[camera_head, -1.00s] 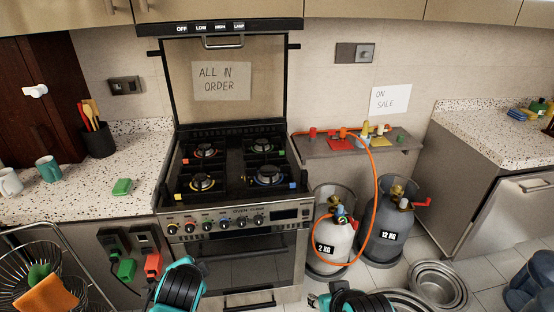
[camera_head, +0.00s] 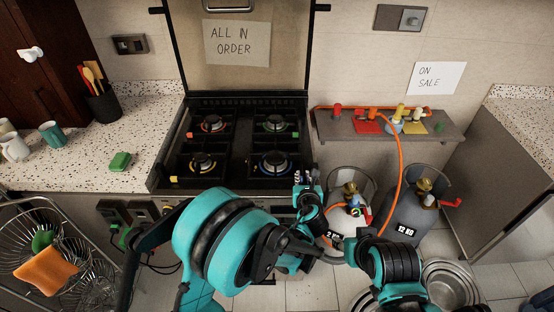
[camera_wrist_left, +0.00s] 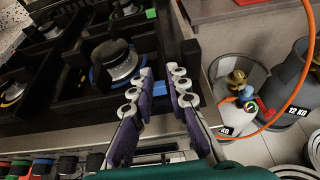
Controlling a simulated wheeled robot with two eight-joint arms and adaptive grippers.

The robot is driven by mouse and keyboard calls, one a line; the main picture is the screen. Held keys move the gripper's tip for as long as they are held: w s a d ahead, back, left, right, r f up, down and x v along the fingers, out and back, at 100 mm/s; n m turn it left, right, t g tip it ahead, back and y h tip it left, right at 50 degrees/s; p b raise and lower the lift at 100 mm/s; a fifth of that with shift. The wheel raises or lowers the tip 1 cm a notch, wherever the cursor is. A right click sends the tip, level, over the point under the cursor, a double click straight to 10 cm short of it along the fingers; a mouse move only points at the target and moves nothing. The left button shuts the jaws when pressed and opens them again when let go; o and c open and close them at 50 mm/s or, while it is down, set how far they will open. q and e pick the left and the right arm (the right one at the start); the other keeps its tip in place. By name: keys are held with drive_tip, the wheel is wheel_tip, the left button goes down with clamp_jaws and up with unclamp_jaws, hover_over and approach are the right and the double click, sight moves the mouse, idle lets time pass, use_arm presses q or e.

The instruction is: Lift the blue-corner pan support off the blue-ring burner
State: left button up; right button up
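The blue-ring burner (camera_head: 274,162) is the front right one on the stove; its blue ring also shows in the left wrist view (camera_wrist_left: 121,70). The dark blue-corner pan support (camera_head: 252,175) sits around it, and its blue corner (camera_wrist_left: 146,73) shows beside my left fingertips. My left gripper (camera_head: 306,178) is at the stove's front right edge. In the left wrist view its two purple-padded fingers (camera_wrist_left: 162,76) are apart, with nothing clearly held between them. My right gripper (camera_head: 336,250) is low in front of the gas bottles; its finger state is unclear.
Burners with orange (camera_head: 212,123), green (camera_head: 274,123) and yellow (camera_head: 202,162) rings surround this one. A shelf (camera_head: 446,132) and gas bottles (camera_head: 412,220) with an orange hose (camera_head: 401,165) stand close on the right. The left counter (camera_head: 140,105) has free room.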

sight(301, 168)
use_arm(q)
drive_tip(key=b+x, duration=0.1)
drive_tip(key=x, duration=0.3)
drive_tip(key=shift+w+f, duration=0.1)
drive_tip(key=shift+f, duration=0.05)
drive_tip(key=b+x, duration=0.1)
drive_tip(key=x, duration=0.4)
drive_tip(key=shift+f+b, duration=0.2)
drive_tip(key=shift+b, duration=0.2)
drive_tip(key=shift+r, duration=0.1)
clamp_jaws()
